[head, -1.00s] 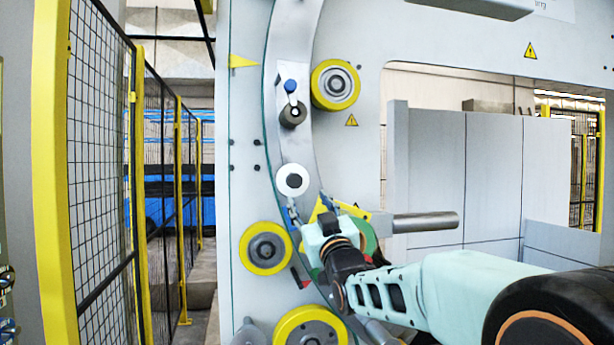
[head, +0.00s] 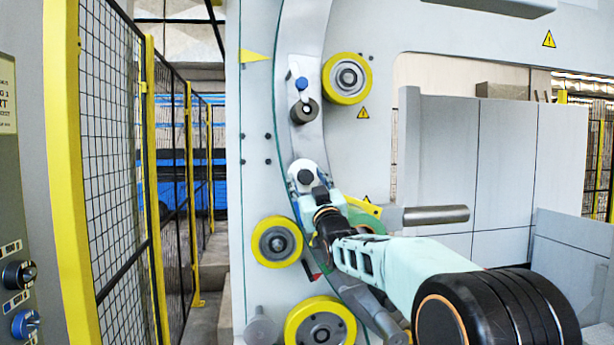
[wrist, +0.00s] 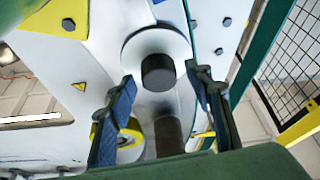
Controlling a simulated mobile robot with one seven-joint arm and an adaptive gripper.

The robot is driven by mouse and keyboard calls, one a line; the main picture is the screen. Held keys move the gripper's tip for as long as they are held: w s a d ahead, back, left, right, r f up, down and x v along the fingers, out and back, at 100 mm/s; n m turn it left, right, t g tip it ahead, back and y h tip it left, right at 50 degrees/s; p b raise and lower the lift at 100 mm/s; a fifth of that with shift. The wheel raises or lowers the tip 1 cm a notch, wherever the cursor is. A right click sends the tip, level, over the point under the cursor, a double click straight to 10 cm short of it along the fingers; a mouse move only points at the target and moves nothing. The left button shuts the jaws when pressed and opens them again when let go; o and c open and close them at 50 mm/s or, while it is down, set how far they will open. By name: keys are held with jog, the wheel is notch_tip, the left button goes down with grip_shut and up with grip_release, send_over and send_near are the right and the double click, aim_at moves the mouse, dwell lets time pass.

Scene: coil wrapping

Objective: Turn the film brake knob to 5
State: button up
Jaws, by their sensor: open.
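A black round knob (wrist: 158,72) on a white disc (wrist: 140,42) is near the middle of the wrist view. No numbers or pointer on it can be read. In the head view the white disc (head: 304,165) sits on the curved ring, with its dark centre showing. My gripper (wrist: 160,84) is open, with one blue-grey finger on each side of the knob. The fingertips look close to the disc; I cannot tell whether they touch the knob. In the head view my gripper (head: 306,189) covers the lower part of the disc.
Yellow rollers (head: 277,242) stand around the ring (head: 303,40). A grey bar (head: 435,214) sticks out to the right. A control panel with knobs (head: 25,323) is at the left edge, before a mesh fence (head: 100,120).

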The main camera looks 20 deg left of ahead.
jog(key=shift+w, duration=0.1)
jog(key=shift+c, duration=0.2)
jog(key=c, duration=1.1)
jog(key=shift+f+m+b, duration=0.1)
jog(key=shift+m+b, duration=0.2)
jog(key=shift+b, duration=0.1)
